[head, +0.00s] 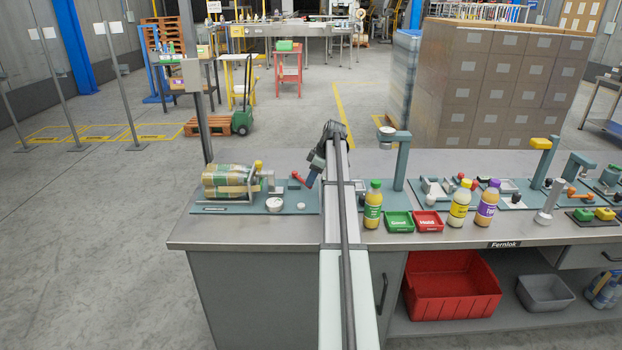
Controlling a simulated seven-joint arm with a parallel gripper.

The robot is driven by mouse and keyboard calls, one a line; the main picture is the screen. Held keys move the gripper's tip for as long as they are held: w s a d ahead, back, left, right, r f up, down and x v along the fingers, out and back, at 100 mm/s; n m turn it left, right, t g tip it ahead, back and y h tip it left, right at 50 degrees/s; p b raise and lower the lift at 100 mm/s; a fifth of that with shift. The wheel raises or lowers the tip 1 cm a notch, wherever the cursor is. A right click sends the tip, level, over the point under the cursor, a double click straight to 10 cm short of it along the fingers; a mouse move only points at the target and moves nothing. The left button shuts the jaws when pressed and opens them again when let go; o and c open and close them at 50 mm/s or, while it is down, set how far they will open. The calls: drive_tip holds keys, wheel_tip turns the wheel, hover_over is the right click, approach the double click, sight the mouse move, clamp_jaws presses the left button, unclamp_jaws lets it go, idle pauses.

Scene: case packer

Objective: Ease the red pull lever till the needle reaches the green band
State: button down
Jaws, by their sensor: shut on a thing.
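The red pull lever (297,176) is on a teal fixture plate (240,208) at the left end of the bench, beside a rig holding bottles lying on their sides. My gripper (312,177) reaches down to the lever from the right and is shut on it; the fingertips are small and partly hidden by my arm. A round white dial (274,204) sits at the front of the plate, with a smaller white round part (301,206) to its right. The needle and the green band are too small to make out.
Right of my arm stand several upright bottles (459,203), a green tray (399,222) and a red tray (428,221). A teal post (401,160) rises behind them. The bench front edge left of my arm is clear. A red bin (450,290) sits on the shelf below.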

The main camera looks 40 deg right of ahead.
drive_tip(key=c, duration=0.9)
unclamp_jaws()
drive_tip(key=shift+o, duration=0.2)
drive_tip(key=v, duration=1.4)
drive_tip(key=shift+w+f, duration=0.1)
drive_tip(key=shift+w, duration=0.05)
